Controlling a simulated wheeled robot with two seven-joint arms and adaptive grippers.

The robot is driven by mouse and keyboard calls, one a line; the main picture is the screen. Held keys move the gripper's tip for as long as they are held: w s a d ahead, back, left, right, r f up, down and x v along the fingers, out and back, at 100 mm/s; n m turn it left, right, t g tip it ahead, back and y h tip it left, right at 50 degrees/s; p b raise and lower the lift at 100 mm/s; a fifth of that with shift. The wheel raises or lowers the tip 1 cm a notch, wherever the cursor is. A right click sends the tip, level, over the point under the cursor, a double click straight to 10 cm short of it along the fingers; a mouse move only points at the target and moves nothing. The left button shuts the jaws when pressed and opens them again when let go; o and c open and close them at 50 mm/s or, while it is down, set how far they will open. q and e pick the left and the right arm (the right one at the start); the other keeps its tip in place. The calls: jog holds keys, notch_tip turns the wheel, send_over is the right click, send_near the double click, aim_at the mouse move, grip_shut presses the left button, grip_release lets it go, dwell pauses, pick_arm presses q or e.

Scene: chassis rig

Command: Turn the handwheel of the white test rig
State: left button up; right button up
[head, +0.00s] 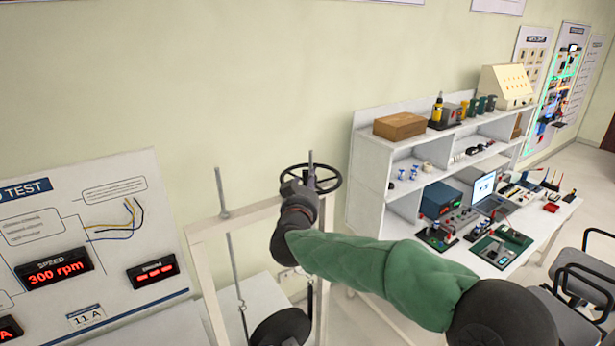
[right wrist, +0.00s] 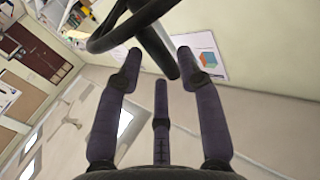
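The white test rig (head: 267,208) is a pale frame in the lower middle of the head view, with thin metal rods. Its black handwheel (head: 330,180) is at the top right of the frame. My right arm, in a green sleeve, reaches in from the right. My right gripper (head: 299,190) is at the near left side of the wheel and hides part of it. In the right wrist view the dark fingers of this gripper (right wrist: 160,60) are spread apart, and the wheel's rim (right wrist: 103,43) and a dark bar lie just beyond the fingertips. Contact is unclear. My left gripper is not in view.
A display panel (head: 90,235) with red readouts stands at the left. A dark round part (head: 282,328) is low inside the frame. A white shelf bench (head: 367,180) with instruments stands at the right, with black chairs (head: 590,285) beside it.

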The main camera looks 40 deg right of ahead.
jog(key=shift+x, duration=1.45)
grip_shut()
